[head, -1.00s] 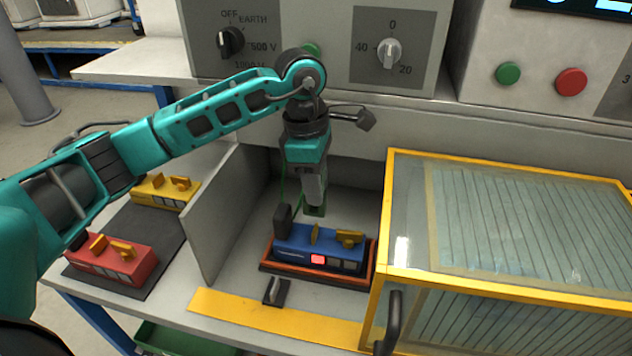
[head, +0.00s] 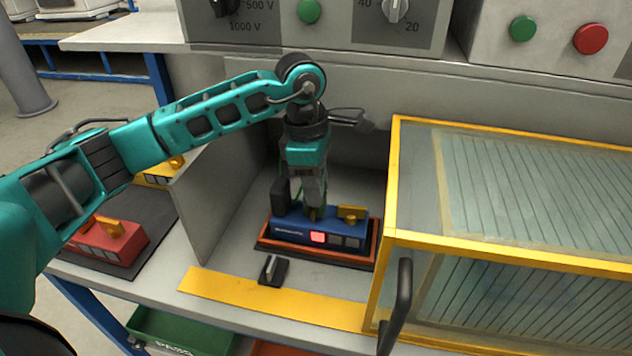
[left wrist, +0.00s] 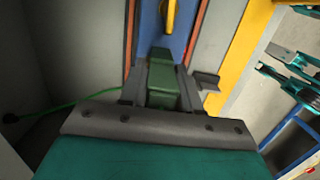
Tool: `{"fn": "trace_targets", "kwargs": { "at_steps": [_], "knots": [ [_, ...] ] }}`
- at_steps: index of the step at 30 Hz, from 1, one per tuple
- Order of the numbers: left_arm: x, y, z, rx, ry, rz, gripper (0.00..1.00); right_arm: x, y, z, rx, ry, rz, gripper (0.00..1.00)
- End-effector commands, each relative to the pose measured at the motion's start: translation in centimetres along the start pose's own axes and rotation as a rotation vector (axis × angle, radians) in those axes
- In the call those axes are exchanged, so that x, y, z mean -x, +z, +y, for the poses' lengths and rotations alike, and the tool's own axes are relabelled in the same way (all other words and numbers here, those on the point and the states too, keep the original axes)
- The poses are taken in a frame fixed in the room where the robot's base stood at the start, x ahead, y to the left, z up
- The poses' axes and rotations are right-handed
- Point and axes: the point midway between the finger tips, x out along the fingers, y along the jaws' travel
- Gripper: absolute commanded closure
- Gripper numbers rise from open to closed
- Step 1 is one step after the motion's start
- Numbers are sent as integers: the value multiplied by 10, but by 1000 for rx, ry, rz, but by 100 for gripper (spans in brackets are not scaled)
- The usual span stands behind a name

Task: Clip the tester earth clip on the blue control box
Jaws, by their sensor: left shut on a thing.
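The blue control box (head: 290,237) sits in an orange-brown tray (head: 372,262) inside the grey bay. Its red lamp (head: 318,237) is lit, and a yellow tab (head: 351,213) stands on its top right. My left gripper (head: 314,207) points straight down over the middle of the box top, shut on the green earth clip (left wrist: 162,82). In the left wrist view the clip lies between the fingers over the blue surface. Its green lead (left wrist: 62,108) runs off left. The fingers largely hide the clip and the box's middle tab in the head view, so I cannot tell whether they touch.
A yellow-framed clear guard (head: 392,190) with a black handle (head: 401,300) stands close on the right. A grey partition (head: 217,200) stands on the left. A red box (head: 110,245) and a yellow box lie beyond it. A small black switch (head: 272,271) sits in front.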

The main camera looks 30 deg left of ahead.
Motion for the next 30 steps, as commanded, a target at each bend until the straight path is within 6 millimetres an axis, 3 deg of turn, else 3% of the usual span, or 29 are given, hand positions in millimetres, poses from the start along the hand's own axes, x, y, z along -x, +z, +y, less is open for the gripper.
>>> {"fn": "trace_targets", "kwargs": {
  "at_steps": [8,9,18,26,30],
  "knots": [
    [-1,0,0,0,0,0,100,0,-5,-2,0,-5,12,62],
    [-1,0,0,0,0,0,66,0,-6,-2,0,-5,13,62],
    [-1,0,0,0,0,0,38,0,-6,-2,1,-5,14,62],
    [0,0,0,0,0,1,38,0,-6,-1,1,-3,14,62],
    [14,0,1,1,3,-1,38,0,-6,0,2,-2,14,62]
  ]
}}
